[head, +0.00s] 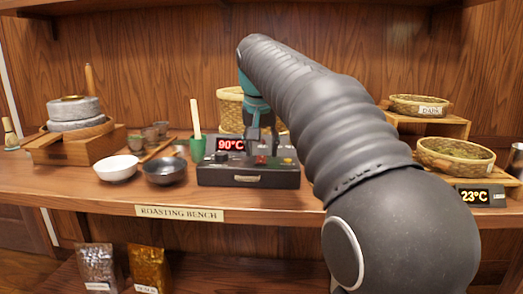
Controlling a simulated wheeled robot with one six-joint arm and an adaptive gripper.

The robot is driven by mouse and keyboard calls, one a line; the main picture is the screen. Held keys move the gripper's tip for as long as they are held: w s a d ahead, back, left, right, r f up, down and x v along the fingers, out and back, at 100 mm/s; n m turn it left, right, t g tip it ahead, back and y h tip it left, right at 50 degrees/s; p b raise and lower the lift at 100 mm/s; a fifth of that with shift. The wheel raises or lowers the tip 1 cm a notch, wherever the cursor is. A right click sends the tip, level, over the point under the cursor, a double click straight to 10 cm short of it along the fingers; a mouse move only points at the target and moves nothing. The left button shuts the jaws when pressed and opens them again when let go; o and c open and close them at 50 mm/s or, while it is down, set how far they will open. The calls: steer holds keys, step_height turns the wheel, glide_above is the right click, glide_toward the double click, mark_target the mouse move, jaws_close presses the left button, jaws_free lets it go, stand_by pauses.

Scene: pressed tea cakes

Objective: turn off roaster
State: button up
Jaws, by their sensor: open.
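The roaster (247,177) is a black box near the front of the bench, with a red-lit display (230,145) reading 90°C at its back left. A red control (261,160) and a small yellowish one (287,161) show on its top right. My gripper (262,138) is open and points down over the back of the roaster, just above the red control. Its fingers are small and dark here, and I cannot tell whether they touch anything. My arm hides part of the area behind and right of the roaster.
The bench (190,212) carries a white bowl (116,168), a dark bowl (165,171) and a green cup (197,148) left of the roaster. A stone mill (75,112) stands far left. Baskets (456,158) and a 23°C display (473,196) are right.

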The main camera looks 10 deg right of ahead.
steer(key=shift+w+d+f, duration=0.1)
steer(key=shift+w+f, duration=0.1)
steer(key=shift+f, duration=0.35)
jaws_close()
steer(key=shift+w, duration=0.1)
steer(key=shift+w+g, duration=0.15)
steer(key=shift+g, duration=0.45)
steer(key=shift+w+d+g+y, duration=0.1)
steer(key=shift+w+g+y, duration=0.05)
steer(key=shift+g+y, duration=0.45)
